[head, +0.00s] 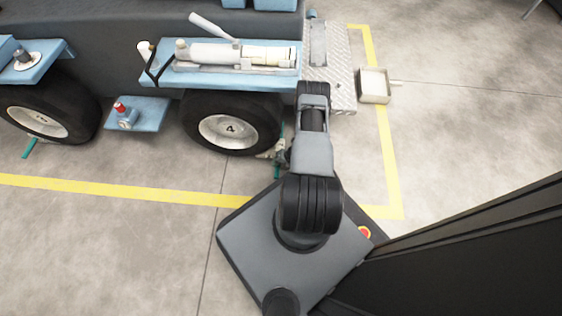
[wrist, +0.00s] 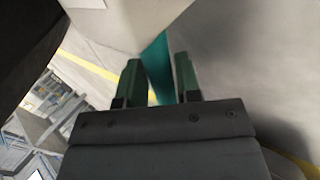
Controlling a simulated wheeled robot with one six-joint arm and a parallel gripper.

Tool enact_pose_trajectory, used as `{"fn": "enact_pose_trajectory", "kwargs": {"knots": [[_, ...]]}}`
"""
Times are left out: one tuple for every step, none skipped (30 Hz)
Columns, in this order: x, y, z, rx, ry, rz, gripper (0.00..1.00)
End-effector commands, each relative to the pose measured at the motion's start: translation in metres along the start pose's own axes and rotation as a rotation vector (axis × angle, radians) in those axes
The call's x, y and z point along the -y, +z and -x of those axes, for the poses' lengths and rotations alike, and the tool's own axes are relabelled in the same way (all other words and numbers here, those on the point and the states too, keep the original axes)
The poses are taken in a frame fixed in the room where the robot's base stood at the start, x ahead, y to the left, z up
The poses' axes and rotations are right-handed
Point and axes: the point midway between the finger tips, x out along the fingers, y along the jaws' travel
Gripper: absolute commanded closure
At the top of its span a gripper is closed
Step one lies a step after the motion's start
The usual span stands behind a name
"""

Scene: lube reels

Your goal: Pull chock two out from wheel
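In the head view, a wheel marked 4 (head: 229,130) stands under the vehicle, just left of my arm. My gripper (head: 274,153) is low beside its right side, and a thin teal piece (head: 280,132) shows there, mostly hidden by the arm. In the wrist view, my gripper (wrist: 159,80) has its two green fingers apart, with a teal bar (wrist: 157,62) between them. The bar runs up to a pale body (wrist: 125,22). I cannot tell whether the fingers touch the bar. I see no number on this chock. Another teal piece (head: 32,148) lies by the left wheel (head: 38,122).
The vehicle carries a blue shelf (head: 215,78) with a pale cylindrical tool above the wheel. A blue step (head: 137,115) with a red-topped item sits between the wheels. A metal box (head: 374,86) stands at right. Yellow floor lines (head: 130,191) border open concrete.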

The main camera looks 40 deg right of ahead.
Motion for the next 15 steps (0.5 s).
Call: {"fn": "enact_pose_trajectory", "kwargs": {"knots": [[0.004,-0.001,-0.008,0.0,0.0,-0.002,0.69],[0.004,-0.001,-0.01,0.001,0.0,-0.004,0.69],[0.005,-0.002,-0.013,0.003,0.0,-0.007,0.69],[0.006,-0.002,-0.015,0.004,0.0,-0.008,0.69],[0.007,-0.002,-0.016,0.005,0.0,-0.009,0.69],[0.007,-0.002,-0.018,0.006,0.0,-0.009,0.69],[0.007,-0.002,-0.019,0.006,0.0,-0.01,0.69],[0.008,-0.002,-0.02,0.007,0.0,-0.01,0.69],[0.008,-0.002,-0.021,0.008,0.0,-0.011,0.69],[0.008,-0.002,-0.022,0.008,0.0,-0.011,0.69],[0.008,-0.002,-0.022,0.008,0.0,-0.011,0.69],[0.009,-0.003,-0.023,0.008,0.0,-0.012,0.69],[0.009,-0.003,-0.023,0.009,0.0,-0.012,0.69],[0.009,-0.003,-0.023,0.009,0.0,-0.012,0.69],[0.009,-0.003,-0.023,0.009,0.0,-0.012,0.69]]}}
